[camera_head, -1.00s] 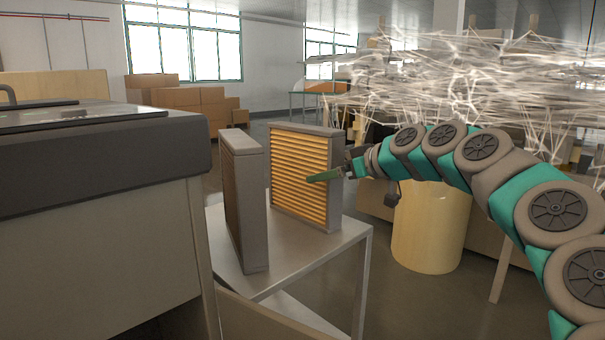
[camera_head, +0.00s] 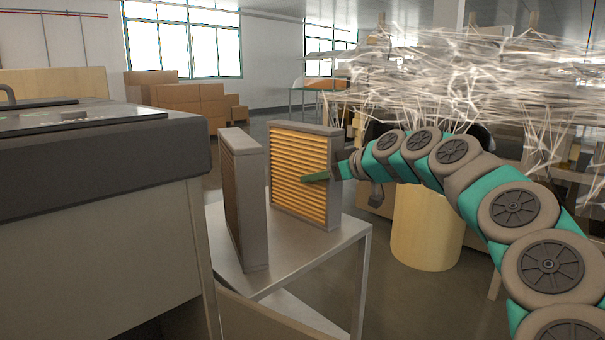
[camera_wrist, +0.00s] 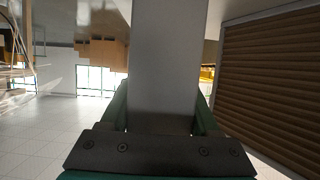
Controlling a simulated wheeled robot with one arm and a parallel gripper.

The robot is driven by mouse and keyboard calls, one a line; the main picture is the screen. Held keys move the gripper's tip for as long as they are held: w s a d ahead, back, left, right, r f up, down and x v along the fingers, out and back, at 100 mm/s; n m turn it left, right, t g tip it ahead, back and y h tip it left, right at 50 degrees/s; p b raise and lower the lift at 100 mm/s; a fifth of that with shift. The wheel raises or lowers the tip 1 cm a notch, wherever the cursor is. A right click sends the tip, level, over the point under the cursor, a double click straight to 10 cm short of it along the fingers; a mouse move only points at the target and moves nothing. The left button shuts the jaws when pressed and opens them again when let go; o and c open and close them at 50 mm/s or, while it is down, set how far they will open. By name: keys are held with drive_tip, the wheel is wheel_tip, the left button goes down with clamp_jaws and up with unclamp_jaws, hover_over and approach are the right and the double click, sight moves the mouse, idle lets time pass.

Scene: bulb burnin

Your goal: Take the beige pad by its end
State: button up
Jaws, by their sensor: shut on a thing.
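The beige pad (camera_head: 302,165) is a pleated orange-beige panel in a grey frame, standing upright on a small grey table (camera_head: 315,257). My gripper (camera_head: 316,177) reaches it from the right and is shut on its right end. One green finger lies across the front pleats; the other is hidden behind the pad in the head view. In the wrist view, the pad's grey end (camera_wrist: 168,60) runs between both fingers of my gripper (camera_wrist: 166,105).
A second framed panel (camera_head: 252,215) stands to the left, apart from the pad, and its brown pleats fill the right of the wrist view (camera_wrist: 275,80). A large grey machine (camera_head: 95,160) is at left. A yellowish drum (camera_head: 425,235) stands right of the table.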

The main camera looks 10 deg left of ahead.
clamp_jaws()
drive_tip(key=shift+r, duration=0.15)
